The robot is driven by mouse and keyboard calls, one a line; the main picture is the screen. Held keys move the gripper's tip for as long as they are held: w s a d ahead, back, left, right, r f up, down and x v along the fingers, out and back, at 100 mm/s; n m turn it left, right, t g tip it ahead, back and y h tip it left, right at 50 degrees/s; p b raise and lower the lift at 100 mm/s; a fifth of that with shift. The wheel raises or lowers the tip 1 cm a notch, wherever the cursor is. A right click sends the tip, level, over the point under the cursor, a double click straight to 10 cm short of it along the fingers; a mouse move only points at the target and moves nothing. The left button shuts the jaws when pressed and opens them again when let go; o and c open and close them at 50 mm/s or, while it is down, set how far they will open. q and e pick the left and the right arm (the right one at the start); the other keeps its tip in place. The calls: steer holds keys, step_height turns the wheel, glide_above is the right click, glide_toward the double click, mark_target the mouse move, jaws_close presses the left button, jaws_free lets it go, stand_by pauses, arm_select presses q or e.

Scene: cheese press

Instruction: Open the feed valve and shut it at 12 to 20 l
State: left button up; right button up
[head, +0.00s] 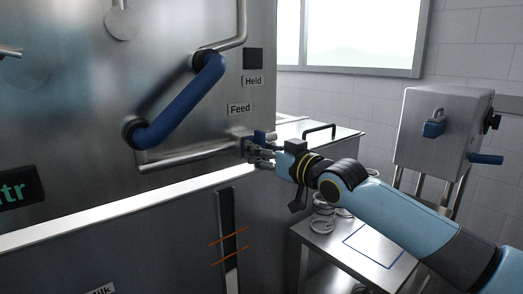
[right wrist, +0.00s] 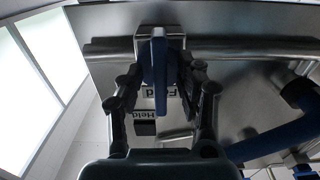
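The feed valve's blue lever (head: 260,135) sits on the steel panel below the "Feed" label (head: 240,109). My right gripper (head: 256,152) is at this valve, with its fingers around the lever. In the right wrist view the blue lever (right wrist: 159,62) stands between the two fingers (right wrist: 160,75), which look apart with a small gap beside it. Firm contact is not visible. A dark level strip (head: 227,220) with two orange marks runs down the lower front. A green display (head: 17,191) is cut off, showing only "tr". My left gripper is not in view.
A large blue-gripped handle (head: 178,105) and steel pipe lie left of the valve. A side table (head: 345,250) with a blue outline and rings stands below my right arm. A steel box (head: 440,130) with blue handles stands right. A window is behind.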

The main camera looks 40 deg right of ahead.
steer(key=s, duration=1.2)
steer(key=shift+d, duration=0.45)
stand_by(0.4)
steer(key=s+d+f+m+g+h+b, duration=0.1)
steer(key=d+f+m+g+h, duration=0.15)
steer(key=f, duration=0.75)
steer(key=s+d+f+m+g+h+b, duration=0.1)
steer(key=d+f+m+g+h, duration=0.2)
steer(key=f, duration=0.8)
steer(key=s+f+g, duration=0.2)
steer(key=s+f, duration=0.3)
steer(key=f, duration=0.4)
steer(key=s+f+g, duration=0.1)
steer(key=s+f, duration=0.4)
steer(key=f, duration=0.5)
steer(key=s+a+f+n+g+y, duration=0.1)
steer(key=s+a+f+g, duration=0.2)
steer(key=s+f, duration=0.4)
steer(key=s+a+f+n+g+y, duration=0.1)
steer(key=s+a+f, duration=0.3)
steer(key=s, duration=1)
steer(key=s+a+f+n+g+y, duration=0.1)
steer(key=s+a+f+n+g, duration=0.2)
steer(key=s+f, duration=0.7)
steer(key=shift+s+a+f+g+b, duration=0.2)
steer(key=shift+a+g+b, duration=0.25)
steer(key=shift+a+g, duration=0.4)
